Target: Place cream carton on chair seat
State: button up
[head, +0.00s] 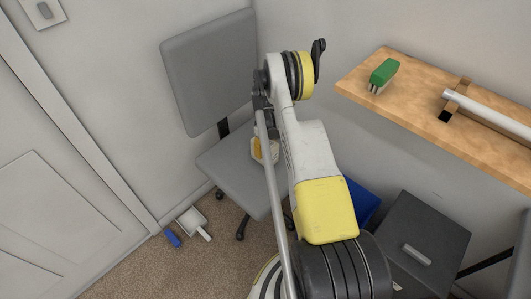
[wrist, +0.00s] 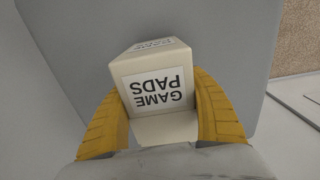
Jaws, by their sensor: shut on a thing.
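The cream carton (wrist: 153,85), labelled "GAME PADS", sits between the two yellow fingers of my gripper (wrist: 158,98) in the wrist view. The fingers are shut on its sides. In the head view my gripper (head: 262,150) hangs over the grey chair seat (head: 230,172), and a small part of the carton (head: 274,152) shows beside the fingers. The seat (wrist: 235,30) fills much of the wrist view behind the carton. I cannot tell whether the carton touches the seat. My arm hides part of the seat's right side in the head view.
The chair's backrest (head: 208,70) rises behind the seat. A wooden shelf (head: 420,100) at the right holds a green brush (head: 384,73) and a pale tube (head: 485,112). A dustpan (head: 193,222), a blue bin (head: 361,200) and a dark box (head: 425,235) are on the floor side.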

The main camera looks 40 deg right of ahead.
jog(key=shift+f, duration=0.2)
jog(key=o, duration=1.3)
